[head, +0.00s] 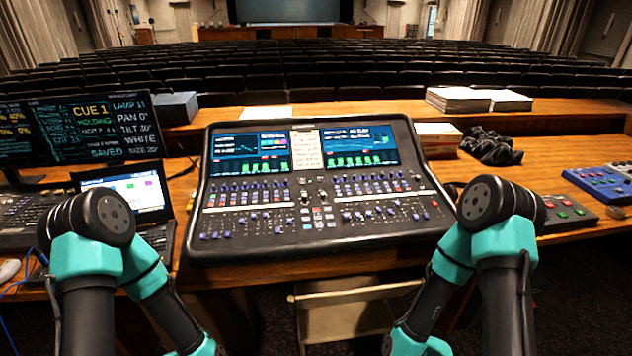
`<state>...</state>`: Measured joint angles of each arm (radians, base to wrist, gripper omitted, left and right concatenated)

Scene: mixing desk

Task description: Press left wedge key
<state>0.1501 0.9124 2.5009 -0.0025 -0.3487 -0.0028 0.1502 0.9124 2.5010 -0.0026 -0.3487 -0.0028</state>
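The mixing desk (312,250) stands in the middle of the wooden table. It has two screens, a left one (249,154) and a right one (347,147), with rows of small knobs, faders and keys below them. Its keys are too small to tell which one is the left wedge key. My two arms show at the lower left and lower right, bent in front of the table. Their grippers are out of the picture, so no fingertip shows near the desk.
At the left are monitors (113,127), a laptop (130,193) and a keyboard. At the right are a dark button box (566,214), a blue button box (601,184), a black cable heap (490,147) and paper stacks (458,99). The space above the desk is clear.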

